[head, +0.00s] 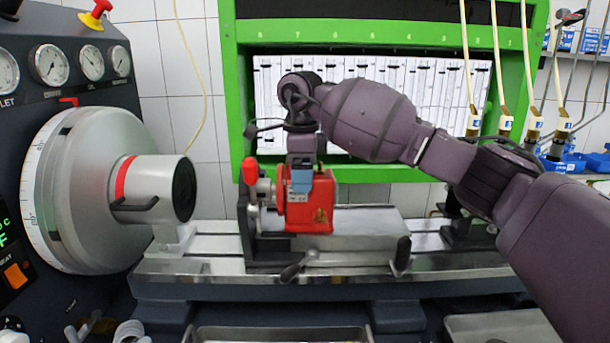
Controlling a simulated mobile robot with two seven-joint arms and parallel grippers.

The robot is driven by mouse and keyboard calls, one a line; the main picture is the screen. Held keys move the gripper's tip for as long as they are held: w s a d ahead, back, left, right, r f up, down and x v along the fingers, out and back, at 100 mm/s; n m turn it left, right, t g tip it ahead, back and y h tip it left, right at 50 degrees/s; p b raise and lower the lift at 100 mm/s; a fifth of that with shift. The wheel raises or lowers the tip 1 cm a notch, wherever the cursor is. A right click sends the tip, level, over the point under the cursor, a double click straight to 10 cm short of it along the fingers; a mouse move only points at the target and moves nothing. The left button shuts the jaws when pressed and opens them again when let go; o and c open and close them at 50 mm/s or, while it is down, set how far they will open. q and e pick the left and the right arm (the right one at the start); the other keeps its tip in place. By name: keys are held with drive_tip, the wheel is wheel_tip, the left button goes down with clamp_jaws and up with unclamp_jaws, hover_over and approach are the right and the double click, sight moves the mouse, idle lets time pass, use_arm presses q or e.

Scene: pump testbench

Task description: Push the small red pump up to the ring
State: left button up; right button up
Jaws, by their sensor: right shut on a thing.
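The small red pump (308,211) stands upright on the rail bed in the middle of the head view, beside a dark clamp bracket with a red-knobbed lever. My right gripper (301,178) reaches down from above and is shut on the top of the pump; its fingertips are partly hidden. A silver drum with a red ring (122,179) around its hub is at the left. A clear gap lies between the hub's dark end face and the pump. My left gripper is not in view.
The metal rail bed (440,262) runs across the bench, with crank handles (401,256) at its front. A green-framed panel (240,120) stands behind. Hoses with nozzles (505,122) hang at the right. Metal trays (280,335) lie at the front edge.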

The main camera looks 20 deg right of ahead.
sight(284, 173)
drive_tip(key=shift+w+a, duration=0.2)
drive_tip(key=shift+a, duration=0.6)
drive_tip(key=shift+w+a, duration=0.1)
drive_tip(key=shift+a, duration=0.1)
drive_tip(key=shift+w+a, duration=0.15)
drive_tip(key=shift+a, duration=0.5)
drive_tip(key=shift+a, duration=0.1)
idle(0.4)
drive_tip(key=shift+w+a, duration=0.15)
drive_tip(key=shift+a, duration=0.35)
drive_tip(key=o, duration=1.6)
